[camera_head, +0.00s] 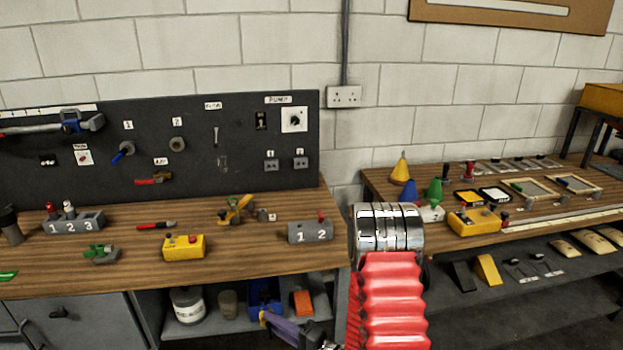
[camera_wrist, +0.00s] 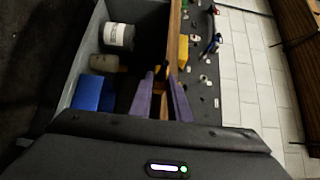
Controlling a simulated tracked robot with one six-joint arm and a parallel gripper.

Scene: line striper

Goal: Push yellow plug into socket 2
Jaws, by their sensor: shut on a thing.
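My gripper (camera_head: 270,320) hangs low in front of the bench, its purple fingers below the edge of the top. It is shut on a small yellow piece, the yellow plug (camera_head: 262,315), mostly hidden by the fingers. The wrist view shows the purple fingers of my gripper (camera_wrist: 161,77) with a yellow-orange strip between them. Two small grey sockets are mounted side by side on the dark panel. Socket 2 (camera_head: 300,162) appears to be the right one, beside the left socket (camera_head: 271,165). Their tags are too small to read surely. The plug is well apart from both.
On the bench (camera_head: 130,275) stand a yellow button box (camera_head: 183,246), a grey block marked 1 2 (camera_head: 310,232) and a block marked 1 2 3 (camera_head: 74,222). The shelf below holds a white bucket (camera_head: 188,305) and a blue bin (camera_head: 264,296).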

